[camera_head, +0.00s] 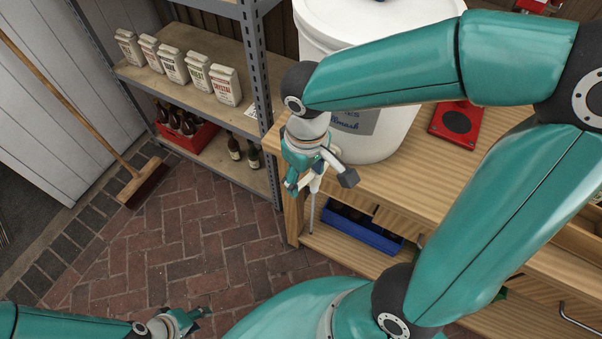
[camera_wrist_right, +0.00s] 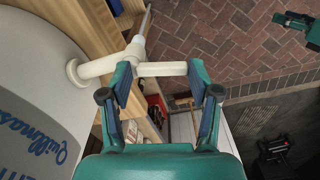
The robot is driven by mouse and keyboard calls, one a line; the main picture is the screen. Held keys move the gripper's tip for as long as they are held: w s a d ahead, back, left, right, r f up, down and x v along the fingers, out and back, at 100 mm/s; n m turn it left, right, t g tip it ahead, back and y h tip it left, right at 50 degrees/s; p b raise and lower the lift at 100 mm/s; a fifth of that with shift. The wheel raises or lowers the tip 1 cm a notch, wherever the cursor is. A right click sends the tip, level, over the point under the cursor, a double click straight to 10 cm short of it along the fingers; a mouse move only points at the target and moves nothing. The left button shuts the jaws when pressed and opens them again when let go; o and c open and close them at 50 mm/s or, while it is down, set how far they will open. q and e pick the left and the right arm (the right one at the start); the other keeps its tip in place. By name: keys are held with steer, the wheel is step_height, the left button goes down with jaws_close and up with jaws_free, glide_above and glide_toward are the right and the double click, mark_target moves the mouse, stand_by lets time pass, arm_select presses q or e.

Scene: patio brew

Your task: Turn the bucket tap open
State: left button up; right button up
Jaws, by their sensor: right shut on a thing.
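The white bucket (camera_head: 345,28) stands on the wooden bench, partly hidden by my right arm. Its side also fills the left of the right wrist view (camera_wrist_right: 35,75). The cream-white tap (camera_wrist_right: 98,67) sticks out from the bucket wall. A pale tube (camera_wrist_right: 147,20) runs on from its outer end. My right gripper (camera_wrist_right: 160,78) is at the tap, its fingertips on either side of the tap's lever (camera_wrist_right: 163,69), shut on it. In the head view, my right gripper (camera_head: 318,178) is in front of the bucket, hiding most of the tap. My left gripper (camera_head: 190,318) is low over the bricks, away from the bucket; its jaws are unclear.
A metal shelf (camera_head: 262,75) with grain bags (camera_head: 172,65) and a red bottle crate (camera_head: 190,136) stands left of the bench (camera_head: 385,190). A blue crate (camera_head: 350,232) sits on the bench's lower shelf. A red scale (camera_head: 457,122) lies right of the bucket. The brick floor (camera_head: 170,240) is open.

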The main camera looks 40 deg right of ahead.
steer(key=shift+s+a+f+n, duration=0.1)
steer(key=shift+s+f+n, duration=0.15)
steer(key=shift+n, duration=0.3)
steer(key=shift+s+f+n, duration=0.1)
steer(key=shift+s+n, duration=0.15)
steer(key=shift+n, duration=0.3)
steer(key=o, duration=1.1)
steer(key=shift+w, duration=0.1)
steer(key=shift+r, duration=0.1)
steer(key=shift+r, duration=0.1)
steer(key=shift+w+r, duration=0.15)
steer(key=shift+r, duration=0.05)
step_height(320, 180, up, 11)
steer(key=shift+r, duration=0.1)
